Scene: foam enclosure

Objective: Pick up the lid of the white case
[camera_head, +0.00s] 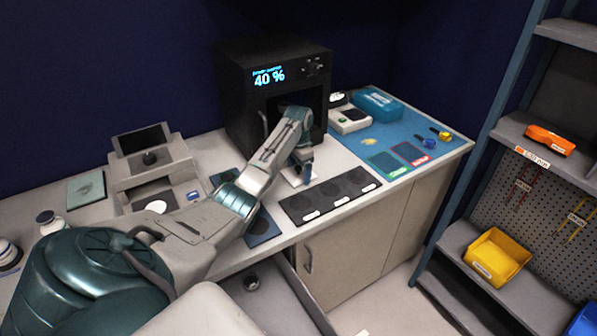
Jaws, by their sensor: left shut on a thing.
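My left arm reaches in from the left across the worktop. My left gripper (302,174) is low over the worktop, just in front of the black machine's opening. It is shut on a small pale piece (291,178), mostly hidden by the fingers; this may be the lid of the white case, but I cannot tell for sure. The rest of the case cannot be made out at the gripper. My right gripper is not in view.
A black machine (244,110) reading "40 %" stands behind the gripper. A dark labelled mat (330,194) lies in front. A blue mat (408,130) holds tools and a blue box (378,106). A drawer (285,290) stands open below. Shelves are at right.

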